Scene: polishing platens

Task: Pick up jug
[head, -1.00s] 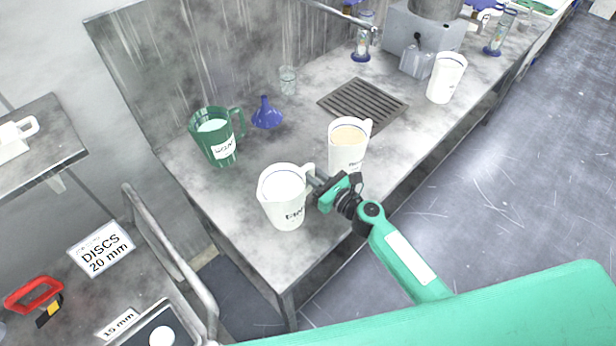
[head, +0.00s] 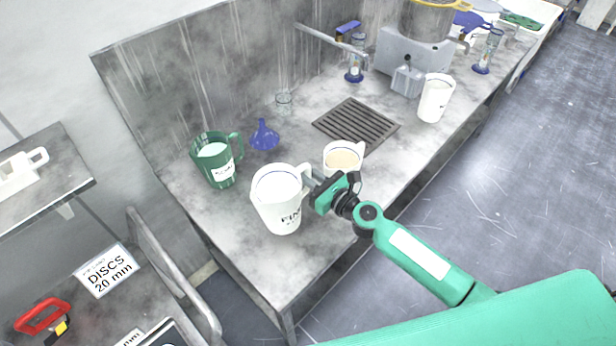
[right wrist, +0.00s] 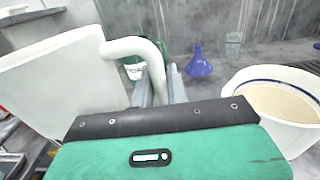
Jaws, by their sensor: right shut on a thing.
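A white jug (head: 279,203) with a dark label and pale contents is at the front of the grey bench in the head view. My right gripper (head: 313,183) is shut on its handle, from the right side. In the right wrist view the jug (right wrist: 62,88) fills the left, and its curved handle (right wrist: 135,48) reaches to the fingers (right wrist: 161,88). The jug is upright and looks raised a little off the bench. A second white jug (head: 343,158) with tan liquid stands just behind my gripper, partly hidden by it. My left gripper is not in view.
A green jug (head: 217,170), a blue funnel (head: 264,137) and a small glass (head: 284,102) stand towards the wall. A drain grate (head: 355,125) and another white jug (head: 435,100) are farther along. A side table with a DISCS sign (head: 107,269) is at lower left.

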